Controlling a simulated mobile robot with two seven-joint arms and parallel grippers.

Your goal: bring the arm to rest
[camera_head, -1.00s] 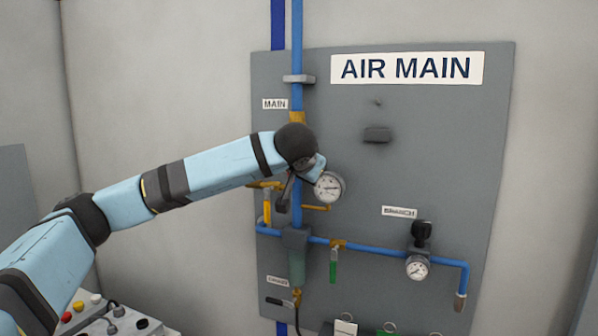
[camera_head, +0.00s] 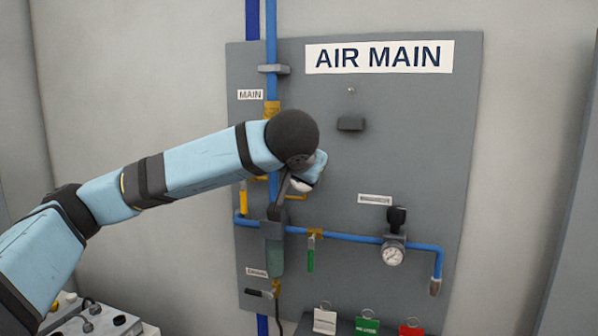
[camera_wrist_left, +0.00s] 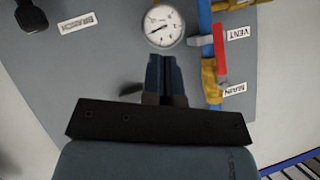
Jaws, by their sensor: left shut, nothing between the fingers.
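My left arm (camera_head: 210,160) reaches in from the left in the head view, its wrist in front of the grey AIR MAIN panel (camera_head: 420,120). My left gripper (camera_wrist_left: 163,72) shows in the wrist view with its dark fingers together and nothing between them. The fingers point toward a round white gauge (camera_wrist_left: 163,26), which lies just beyond their tips in the picture; I cannot tell the gap. In the head view the wrist hides this gauge and most of the gripper. My right gripper is not in view.
A blue pipe (camera_head: 350,235) crosses the panel, with a green-handled valve (camera_head: 311,255) and a branch gauge (camera_head: 393,254). A red handle (camera_wrist_left: 219,48) is near the VENT label. A console (camera_head: 95,320) is at lower left.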

